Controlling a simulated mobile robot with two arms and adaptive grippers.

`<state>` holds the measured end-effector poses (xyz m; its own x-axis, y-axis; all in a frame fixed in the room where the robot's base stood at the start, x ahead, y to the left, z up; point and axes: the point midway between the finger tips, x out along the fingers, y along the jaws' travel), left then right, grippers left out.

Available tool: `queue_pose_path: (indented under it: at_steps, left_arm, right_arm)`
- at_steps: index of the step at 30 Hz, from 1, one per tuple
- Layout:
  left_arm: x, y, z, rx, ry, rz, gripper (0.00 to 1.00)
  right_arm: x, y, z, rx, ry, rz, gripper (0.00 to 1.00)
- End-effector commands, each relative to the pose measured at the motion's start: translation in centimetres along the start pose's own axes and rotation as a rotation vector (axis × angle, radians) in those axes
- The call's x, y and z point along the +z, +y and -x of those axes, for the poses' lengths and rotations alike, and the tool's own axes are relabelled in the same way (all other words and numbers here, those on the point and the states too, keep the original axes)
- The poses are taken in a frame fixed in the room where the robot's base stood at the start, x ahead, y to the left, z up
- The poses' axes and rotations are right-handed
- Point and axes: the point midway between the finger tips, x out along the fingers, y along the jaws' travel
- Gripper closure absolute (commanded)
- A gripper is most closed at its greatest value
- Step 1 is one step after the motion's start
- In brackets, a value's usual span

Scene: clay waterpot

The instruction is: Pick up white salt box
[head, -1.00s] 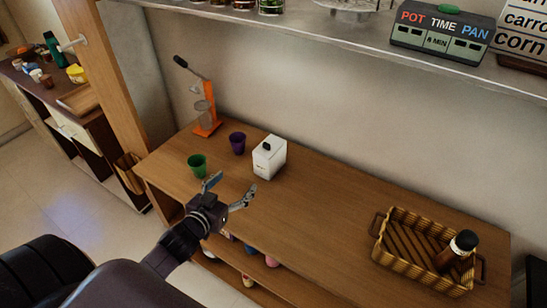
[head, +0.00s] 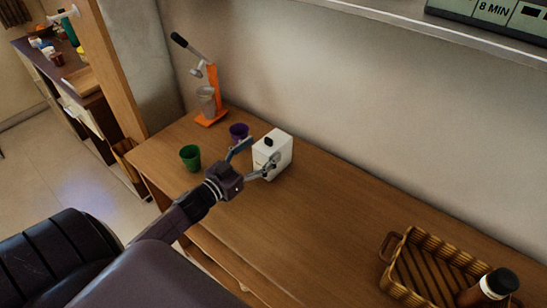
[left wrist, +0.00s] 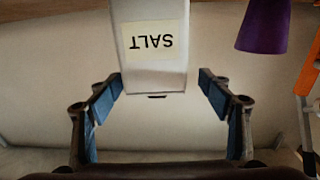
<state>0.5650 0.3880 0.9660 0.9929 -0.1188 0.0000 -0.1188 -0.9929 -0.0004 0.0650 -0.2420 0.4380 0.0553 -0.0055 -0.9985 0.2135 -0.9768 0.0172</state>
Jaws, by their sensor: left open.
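The white salt box (head: 280,149) stands upright on the wooden table, with a dark knob on its top. In the left wrist view the salt box (left wrist: 150,45) shows its SALT label upside down, between the two finger lines and ahead of them. My left gripper (head: 254,158) is open right at the near side of the box, one finger to its left and one overlapping its front. In the left wrist view the open blue-padded fingers (left wrist: 162,95) stand either side of the box's top end, with gaps on both sides. My right gripper is not in view.
A purple cup (head: 239,131) stands close behind and left of the box. A green cup (head: 190,157) stands further left. An orange juicer (head: 211,100) is at the back left. The table between is clear.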

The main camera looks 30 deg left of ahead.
Motion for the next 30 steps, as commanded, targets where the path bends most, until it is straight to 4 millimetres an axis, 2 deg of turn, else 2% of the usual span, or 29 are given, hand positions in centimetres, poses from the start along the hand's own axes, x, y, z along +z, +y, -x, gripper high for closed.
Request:
queue_pose_path:
  at_steps: [10, 20, 30]
  left_arm:
    - [0.1, 0.6, -4.3, -0.001, 0.002, 0.002, 0.28]
    - [0.3, 0.6, -4.9, 0.001, -0.001, 0.001, 0.28]
    - [0.3, 0.6, -4.9, 0.000, 0.000, 0.000, 0.63]
  right_arm:
    - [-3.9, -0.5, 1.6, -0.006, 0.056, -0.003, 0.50]
    - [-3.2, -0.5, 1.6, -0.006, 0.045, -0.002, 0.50]
    - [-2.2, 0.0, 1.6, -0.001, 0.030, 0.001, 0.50]
